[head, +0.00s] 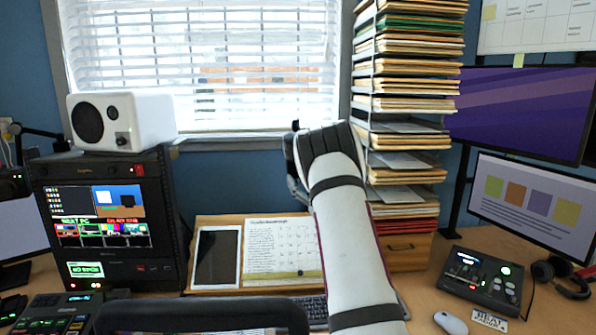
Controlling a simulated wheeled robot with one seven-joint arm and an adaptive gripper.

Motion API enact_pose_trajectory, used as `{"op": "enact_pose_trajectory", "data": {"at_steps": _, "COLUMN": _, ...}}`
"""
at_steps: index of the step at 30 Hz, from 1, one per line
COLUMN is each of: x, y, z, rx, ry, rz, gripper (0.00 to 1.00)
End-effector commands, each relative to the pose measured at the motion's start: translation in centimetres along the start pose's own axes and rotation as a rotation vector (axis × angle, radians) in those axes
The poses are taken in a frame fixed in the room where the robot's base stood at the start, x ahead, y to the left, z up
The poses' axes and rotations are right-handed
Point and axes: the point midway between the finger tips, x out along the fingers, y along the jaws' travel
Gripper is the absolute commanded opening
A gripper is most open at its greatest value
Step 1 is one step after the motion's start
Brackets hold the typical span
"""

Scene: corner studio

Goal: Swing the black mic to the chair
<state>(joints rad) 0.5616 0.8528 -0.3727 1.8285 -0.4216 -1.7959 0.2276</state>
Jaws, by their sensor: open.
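A black boom arm with what looks like the black mic (61,144) at its end shows at the far left, beside the white speaker and above the rack unit. It is small and partly hidden there. The chair (205,314) shows only as a dark curved backrest top at the bottom edge, left of centre. My gripper (292,160) is at the middle of the view, in front of the window's lower edge and left of the folder stack. It is mostly hidden behind my white arm, open, and far to the right of the mic.
A white speaker (122,121) sits on a black rack unit (105,225) at left. A tall folder stack (408,80) stands close right of my arm. Monitors (535,205) and a control box (482,279) stand at right.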

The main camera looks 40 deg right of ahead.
Motion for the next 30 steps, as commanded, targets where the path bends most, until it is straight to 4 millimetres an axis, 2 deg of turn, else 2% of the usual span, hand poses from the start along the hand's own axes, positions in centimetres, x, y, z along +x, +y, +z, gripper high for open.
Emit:
{"op": "enact_pose_trajectory", "data": {"at_steps": 1, "x": -1.2, "y": 0.1, "z": 0.1, "rx": 0.000, "ry": -0.004, "rz": 0.004, "gripper": 0.63}}
{"op": "enact_pose_trajectory", "data": {"at_steps": 6, "x": -4.2, "y": 0.2, "z": 0.0, "rx": 0.000, "ry": -0.002, "rz": 0.003, "gripper": 0.63}}
{"op": "enact_pose_trajectory", "data": {"at_steps": 12, "x": -6.2, "y": 0.1, "z": 0.0, "rx": -0.002, "ry": 0.000, "rz": 0.001, "gripper": 0.63}}
{"op": "enact_pose_trajectory", "data": {"at_steps": 30, "x": -6.6, "y": 0.1, "z": 0.0, "rx": -0.001, "ry": 0.001, "rz": 0.001, "gripper": 0.63}}
